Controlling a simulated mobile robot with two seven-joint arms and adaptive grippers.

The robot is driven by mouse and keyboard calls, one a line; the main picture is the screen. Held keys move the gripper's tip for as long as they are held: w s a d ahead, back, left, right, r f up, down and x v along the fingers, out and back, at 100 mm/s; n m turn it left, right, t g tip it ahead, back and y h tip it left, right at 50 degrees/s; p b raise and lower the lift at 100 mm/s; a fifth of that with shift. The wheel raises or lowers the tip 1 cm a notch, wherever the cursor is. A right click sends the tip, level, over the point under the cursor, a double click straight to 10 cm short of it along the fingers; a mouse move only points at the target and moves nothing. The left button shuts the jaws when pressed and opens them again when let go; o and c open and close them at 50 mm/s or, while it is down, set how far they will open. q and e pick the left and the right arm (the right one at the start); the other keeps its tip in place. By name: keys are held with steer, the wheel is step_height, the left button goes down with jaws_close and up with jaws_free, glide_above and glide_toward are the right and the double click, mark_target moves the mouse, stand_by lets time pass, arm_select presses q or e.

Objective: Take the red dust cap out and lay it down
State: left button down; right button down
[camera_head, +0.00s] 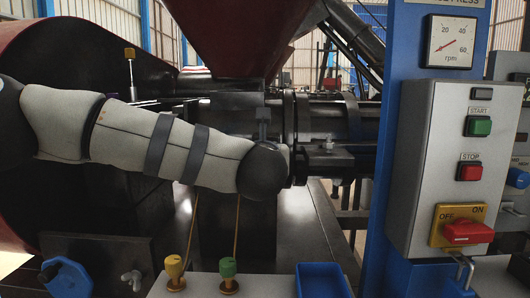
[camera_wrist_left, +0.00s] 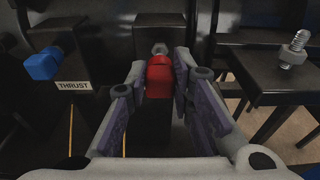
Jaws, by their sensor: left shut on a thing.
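The red dust cap (camera_wrist_left: 159,80) is in the middle of the left wrist view, between the two fingers of my left gripper (camera_wrist_left: 160,85). The fingers are shut on its sides. A small grey metal fitting (camera_wrist_left: 160,48) shows just beyond the cap, on a dark block. I cannot tell whether the cap still touches it. In the head view my left arm comes in from the left across the machine. Its fingers and the cap are hidden there behind the arm's rounded end. My right gripper is not in view.
A blue plug (camera_wrist_left: 43,64) sits left of the cap, above a THRUST label (camera_wrist_left: 73,86). A bolt (camera_wrist_left: 294,48) stands on a dark bracket at right. An open blue tray (camera_head: 322,281) lies on a pale ledge with yellow (camera_head: 174,269) and green (camera_head: 228,268) knobs. A control box (camera_head: 455,165) stands right.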

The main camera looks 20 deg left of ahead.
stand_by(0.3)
arm_select(q)
steer(key=shift+s+d, duration=0.2)
steer(key=shift+s, duration=0.45)
